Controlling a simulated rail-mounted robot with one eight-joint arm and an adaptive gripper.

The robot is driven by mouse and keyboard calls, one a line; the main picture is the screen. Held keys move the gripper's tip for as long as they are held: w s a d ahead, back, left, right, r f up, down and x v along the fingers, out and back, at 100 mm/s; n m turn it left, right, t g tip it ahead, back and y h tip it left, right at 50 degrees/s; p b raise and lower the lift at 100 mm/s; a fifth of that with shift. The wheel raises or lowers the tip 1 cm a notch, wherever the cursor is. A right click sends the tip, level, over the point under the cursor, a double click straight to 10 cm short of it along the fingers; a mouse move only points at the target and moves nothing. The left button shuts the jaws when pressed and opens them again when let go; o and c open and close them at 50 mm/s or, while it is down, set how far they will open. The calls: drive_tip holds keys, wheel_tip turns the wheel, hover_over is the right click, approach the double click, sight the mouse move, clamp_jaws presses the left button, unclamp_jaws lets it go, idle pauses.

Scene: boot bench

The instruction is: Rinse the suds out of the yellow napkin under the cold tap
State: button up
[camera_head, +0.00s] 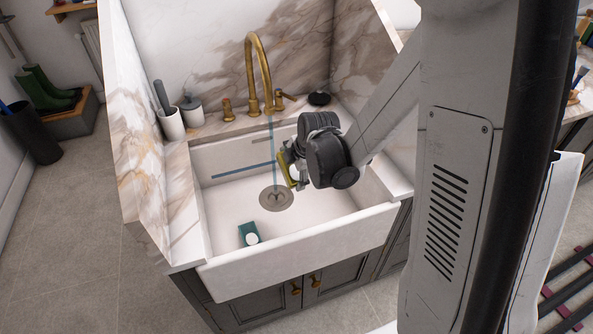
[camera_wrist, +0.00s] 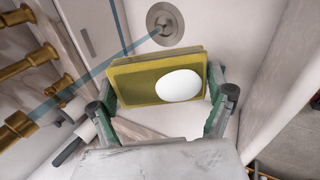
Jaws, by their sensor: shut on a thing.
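The yellow napkin (camera_wrist: 140,75) is a folded flat pad with one round white patch of suds (camera_wrist: 180,85) on its face. My gripper (camera_wrist: 162,84) is shut on it, one finger at each side. In the head view, my gripper (camera_head: 291,169) holds the napkin (camera_head: 286,171) inside the sink, well above its floor. The brass tap (camera_head: 252,65) arches over the sink, with a thin blue stream (camera_head: 272,150) falling towards the drain (camera_head: 276,198). The napkin is just right of the stream; I cannot tell whether they touch.
The white sink (camera_head: 228,205) has a raised front wall. A teal block with a white patch (camera_head: 247,230) lies on its floor. Brass handles (camera_head: 227,108) flank the tap. A white cup (camera_head: 172,125) and a grey jar (camera_head: 192,113) stand on the left ledge. A dark round thing (camera_head: 319,99) sits right.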

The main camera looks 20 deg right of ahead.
drive_tip(key=shift+w+a+f, duration=0.2)
drive_tip(key=shift+w, duration=0.75)
drive_tip(key=shift+w+a+f, duration=0.15)
drive_tip(key=shift+w, duration=0.8)
drive_tip(key=shift+w+a+f, duration=0.2)
drive_tip(key=shift+w, duration=0.75)
drive_tip(key=shift+w+a+f+b, duration=0.15)
drive_tip(key=shift+w+b, duration=0.05)
drive_tip(key=shift+w, duration=0.5)
drive_tip(key=shift+w+a+f+b, duration=0.1)
drive_tip(key=shift+w+f+b, duration=0.1)
drive_tip(key=shift+w, duration=0.55)
drive_tip(key=shift+w+a+f+b, duration=0.1)
drive_tip(key=shift+w+a+b, duration=0.1)
drive_tip(key=shift+w, duration=0.5)
drive_tip(key=shift+d, duration=0.25)
drive_tip(key=shift+w+d, duration=0.15)
drive_tip(key=shift+d, duration=0.25)
drive_tip(key=shift+c, duration=0.2)
drive_tip(key=shift+a+b, duration=0.1)
drive_tip(key=shift+b, duration=0.2)
drive_tip(key=shift+a, duration=0.5)
drive_tip(key=shift+d, duration=0.1)
drive_tip(key=shift+d+b, duration=0.35)
drive_tip(key=shift+d, duration=0.15)
